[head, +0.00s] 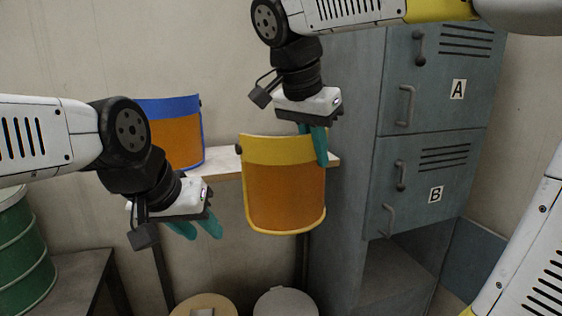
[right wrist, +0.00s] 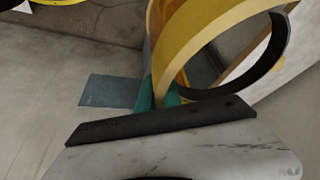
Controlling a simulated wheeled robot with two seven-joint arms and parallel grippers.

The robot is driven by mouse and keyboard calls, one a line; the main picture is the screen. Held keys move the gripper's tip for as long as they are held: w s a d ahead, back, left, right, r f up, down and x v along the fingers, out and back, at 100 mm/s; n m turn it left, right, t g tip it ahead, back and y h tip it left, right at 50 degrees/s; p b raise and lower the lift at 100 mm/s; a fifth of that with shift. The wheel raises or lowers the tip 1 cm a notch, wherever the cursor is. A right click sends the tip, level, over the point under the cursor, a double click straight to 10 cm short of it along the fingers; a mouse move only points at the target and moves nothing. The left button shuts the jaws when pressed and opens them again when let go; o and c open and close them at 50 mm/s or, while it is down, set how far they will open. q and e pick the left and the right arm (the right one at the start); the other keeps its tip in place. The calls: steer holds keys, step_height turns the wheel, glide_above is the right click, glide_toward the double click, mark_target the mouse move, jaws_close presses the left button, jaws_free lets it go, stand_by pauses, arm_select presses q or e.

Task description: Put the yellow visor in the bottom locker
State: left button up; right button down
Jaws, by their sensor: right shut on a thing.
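The yellow visor (head: 284,185), with an orange see-through shield and a yellow rim, hangs upright in the air in front of the shelf. My right gripper (head: 314,142) is shut on its top right edge. In the right wrist view, its teal fingers (right wrist: 165,98) pinch the yellow band (right wrist: 205,40), with the black head strap (right wrist: 268,72) beside them. The bottom locker (head: 385,285) is an open, dark compartment below door B, to the right of and lower than the visor. My left gripper (head: 197,228) is empty and open, left of the visor, with its fingers pointing down.
Locker doors A (head: 440,70) and B (head: 425,180) are closed and carry protruding handles. A blue-rimmed visor (head: 178,140) stands on the shelf (head: 228,165). A green drum (head: 22,250) is at the left. Two round lids (head: 285,302) show at the bottom.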

steer(key=w+d+f+n+y, duration=0.1)
steer(key=w+d+f+n, duration=0.1)
steer(key=f, duration=0.7)
steer(key=w+d+f+n+y, duration=0.1)
steer(key=w+d+f+n, duration=0.2)
steer(key=w+f, duration=0.3)
steer(key=w+d+f+n+t, duration=0.1)
steer(key=w+d+f+n, duration=0.2)
steer(key=f, duration=1)
steer(key=shift+w+d+f+y, duration=0.25)
steer(key=shift+w+d+y, duration=0.2)
steer(key=shift+w, duration=0.5)
step_height(320, 180, down, 10)
steer(key=s, duration=0.2)
steer(key=shift+s+f, duration=0.15)
steer(key=shift+a, duration=0.1)
